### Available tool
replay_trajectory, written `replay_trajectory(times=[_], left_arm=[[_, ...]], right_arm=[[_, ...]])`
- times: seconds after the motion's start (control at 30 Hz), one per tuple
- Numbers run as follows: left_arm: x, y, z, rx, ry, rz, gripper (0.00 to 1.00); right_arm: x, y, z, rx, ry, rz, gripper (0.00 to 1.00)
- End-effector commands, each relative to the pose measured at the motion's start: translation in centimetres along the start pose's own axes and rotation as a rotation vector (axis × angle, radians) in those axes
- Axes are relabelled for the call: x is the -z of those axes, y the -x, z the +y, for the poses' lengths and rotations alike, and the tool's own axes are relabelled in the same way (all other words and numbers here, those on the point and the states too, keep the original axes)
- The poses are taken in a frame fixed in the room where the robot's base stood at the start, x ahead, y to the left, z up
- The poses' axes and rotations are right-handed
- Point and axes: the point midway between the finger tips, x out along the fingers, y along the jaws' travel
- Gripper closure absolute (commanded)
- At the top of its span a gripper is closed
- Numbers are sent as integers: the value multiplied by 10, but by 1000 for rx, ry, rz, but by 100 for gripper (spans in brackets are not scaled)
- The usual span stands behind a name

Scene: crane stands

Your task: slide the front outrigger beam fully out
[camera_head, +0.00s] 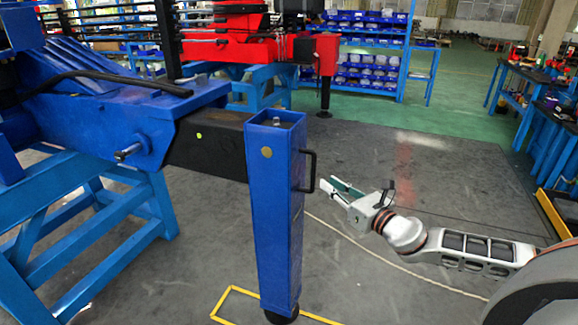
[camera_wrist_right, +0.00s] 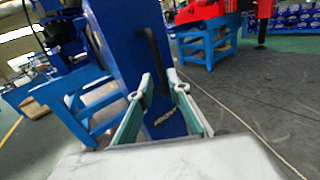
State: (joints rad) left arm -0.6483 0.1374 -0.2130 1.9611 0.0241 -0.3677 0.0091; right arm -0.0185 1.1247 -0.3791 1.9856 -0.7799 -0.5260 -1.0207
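The front outrigger beam (camera_head: 210,145) is a black box section that shows between the blue crane housing (camera_head: 90,115) and the tall blue leg (camera_head: 275,215). A black handle (camera_head: 309,170) sits on the leg's right side; it also shows in the right wrist view (camera_wrist_right: 150,52). My right gripper (camera_head: 328,183) is just right of the handle, apart from it, with its fingers spread and nothing between them. In the right wrist view its open fingers (camera_wrist_right: 160,82) point at the leg, with the handle ahead and slightly above. My left gripper is not in view.
A pin with a knob (camera_head: 130,152) sticks out of the housing. A yellow floor outline (camera_head: 231,290) lies around the leg's foot (camera_head: 281,316). Blue trestles (camera_head: 125,215) stand at left. A red machine (camera_head: 235,45) and blue shelves are behind. Grey floor at right is mostly clear.

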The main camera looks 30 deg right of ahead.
Motion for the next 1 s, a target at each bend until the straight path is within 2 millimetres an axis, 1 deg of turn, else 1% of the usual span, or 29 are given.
replay_trajectory(times=[0.03,0.1,0.27,0.47,0.7,0.83,1.0], left_arm=[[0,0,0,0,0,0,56],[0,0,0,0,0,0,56],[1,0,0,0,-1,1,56],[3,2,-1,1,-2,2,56],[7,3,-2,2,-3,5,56],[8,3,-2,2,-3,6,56],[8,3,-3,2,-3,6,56]], right_arm=[[-5,-1,-2,-2,32,-7,83],[-9,-2,-3,-3,54,-13,83],[-11,-10,-3,-2,58,-17,83],[-12,-31,-3,-3,55,-18,83],[-12,-60,-3,-1,53,-17,83],[-11,-72,-3,-2,53,-15,83],[-11,-79,-3,-2,55,-14,83]])
